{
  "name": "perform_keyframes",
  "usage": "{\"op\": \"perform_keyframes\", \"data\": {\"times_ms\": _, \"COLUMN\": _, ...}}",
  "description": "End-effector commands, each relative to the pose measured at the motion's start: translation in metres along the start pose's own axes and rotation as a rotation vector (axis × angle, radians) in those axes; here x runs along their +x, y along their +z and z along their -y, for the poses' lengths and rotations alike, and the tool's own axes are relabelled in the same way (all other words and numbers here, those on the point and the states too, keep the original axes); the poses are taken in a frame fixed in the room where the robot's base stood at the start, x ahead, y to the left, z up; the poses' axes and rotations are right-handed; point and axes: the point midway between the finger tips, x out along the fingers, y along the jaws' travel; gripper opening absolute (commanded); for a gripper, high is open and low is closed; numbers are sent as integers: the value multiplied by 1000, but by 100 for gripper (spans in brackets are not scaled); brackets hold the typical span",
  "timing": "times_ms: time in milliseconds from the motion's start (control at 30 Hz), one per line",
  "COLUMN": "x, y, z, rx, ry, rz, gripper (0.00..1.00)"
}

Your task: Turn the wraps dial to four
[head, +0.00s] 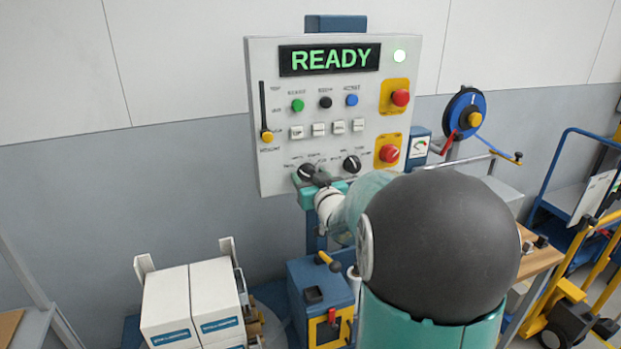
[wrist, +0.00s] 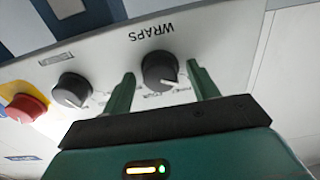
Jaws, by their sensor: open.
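The wraps dial (wrist: 158,68) is a round black knob on the light control panel (wrist: 225,35), with the word WRAPS printed beside it. It also shows in the head view (head: 305,170), at the panel's lower left. Its white pointer mark faces down and slightly right in the wrist view; the small scale marks around it are too blurred to read. My gripper (wrist: 160,71) is open, with one green finger on each side of the dial. I cannot tell whether either finger touches it. In the head view my gripper (head: 313,186) is at the dial and partly hidden by my arm.
A second black dial (head: 351,165) sits right of the wraps dial, with a red knob (head: 389,153) on yellow beyond it. Push buttons (head: 319,129) and a slider (head: 266,135) are above. The display (head: 329,59) reads READY. White boxes (head: 192,300) stand below left.

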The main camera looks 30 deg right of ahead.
Motion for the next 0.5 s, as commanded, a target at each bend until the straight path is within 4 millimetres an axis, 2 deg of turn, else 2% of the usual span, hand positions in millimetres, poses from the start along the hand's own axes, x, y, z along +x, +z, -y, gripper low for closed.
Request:
{"op": "perform_keyframes", "data": {"times_ms": 67, "x": 0, "y": 0, "z": 0, "rx": 0, "ry": 0, "rz": 0, "gripper": 58}}
{"op": "perform_keyframes", "data": {"times_ms": 200, "x": 0, "y": 0, "z": 0, "rx": 0, "ry": 0, "rz": 0, "gripper": 30}}
{"op": "perform_keyframes", "data": {"times_ms": 300, "x": 0, "y": 0, "z": 0, "rx": 0, "ry": 0, "rz": 0, "gripper": 15}}
{"op": "perform_keyframes", "data": {"times_ms": 500, "x": 0, "y": 0, "z": 0, "rx": 6, "ry": 0, "rz": 0, "gripper": 15}}
